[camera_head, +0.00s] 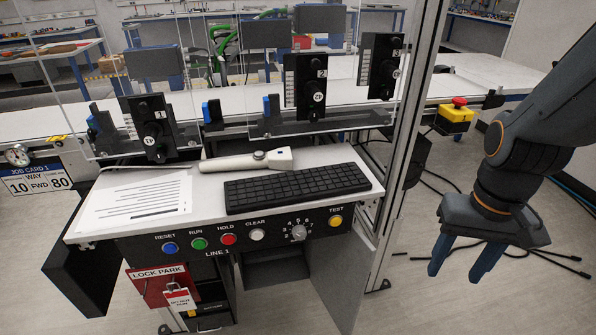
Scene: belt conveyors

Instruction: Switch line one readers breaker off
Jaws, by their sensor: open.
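The LINE 1 console (217,253) stands at the lower centre, with a row of coloured buttons and a dial on its front. Below it is an open cabinet, with a dark door (88,275) swung out at left and a grey panel (335,275) at right. A dark unit (208,308) with small labels shows inside, partly hidden by a red LOCK PARK board (150,287) and a hanging tag (180,301). I cannot make out a readers breaker or its position. My gripper (461,262) is at the right, open and empty, its blue fingers pointing down, apart from the console.
A keyboard (297,187), a white handheld device (245,161) and a printed sheet (137,201) lie on the console top. A metal post (412,110) and a yellow box with a red stop button (456,116) stand between console and arm. Cables lie on the floor at right.

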